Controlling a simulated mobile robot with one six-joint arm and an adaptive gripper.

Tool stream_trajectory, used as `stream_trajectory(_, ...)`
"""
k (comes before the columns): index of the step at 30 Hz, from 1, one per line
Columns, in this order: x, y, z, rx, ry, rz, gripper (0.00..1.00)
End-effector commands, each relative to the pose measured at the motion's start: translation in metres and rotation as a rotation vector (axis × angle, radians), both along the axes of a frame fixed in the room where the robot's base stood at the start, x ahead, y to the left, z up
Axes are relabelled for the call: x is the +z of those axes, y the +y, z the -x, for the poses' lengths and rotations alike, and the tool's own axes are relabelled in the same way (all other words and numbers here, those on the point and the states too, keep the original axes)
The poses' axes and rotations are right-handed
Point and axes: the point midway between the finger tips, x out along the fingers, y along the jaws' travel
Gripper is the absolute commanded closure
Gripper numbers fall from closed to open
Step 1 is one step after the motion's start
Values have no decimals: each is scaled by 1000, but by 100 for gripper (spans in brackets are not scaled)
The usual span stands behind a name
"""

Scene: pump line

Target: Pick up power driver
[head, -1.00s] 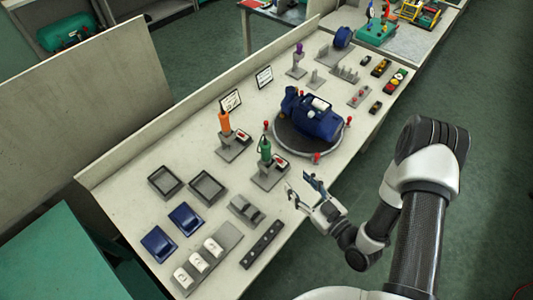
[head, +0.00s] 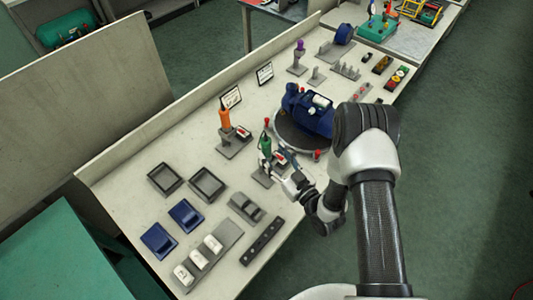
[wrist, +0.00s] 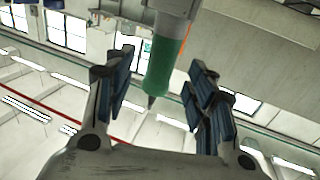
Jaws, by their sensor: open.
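A green power driver (head: 265,146) stands upright in a grey stand on the bench. My gripper (head: 275,163) is right at it, on its right side in the head view, partly covering the stand. In the wrist view the green driver (wrist: 167,62) hangs down between the two blue-padded fingers of the open gripper (wrist: 160,95), with a gap on each side. An orange driver (head: 225,119) stands in a similar stand behind it, and a purple-topped tool (head: 299,47) stands farther back.
Black trays (head: 207,184), blue parts (head: 186,216) and a grey block (head: 246,207) lie at the near left. Low panels border the bench's back edge.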

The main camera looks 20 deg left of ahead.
Motion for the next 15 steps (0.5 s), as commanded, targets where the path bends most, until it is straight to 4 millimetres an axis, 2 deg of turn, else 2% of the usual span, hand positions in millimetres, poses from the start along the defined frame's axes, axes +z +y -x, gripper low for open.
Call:
stream_trajectory(7, 4, 31, -21, 4, -3, -1, 49)
stream_trajectory(15, 4, 38, -28, 0, 0, -1, 49)
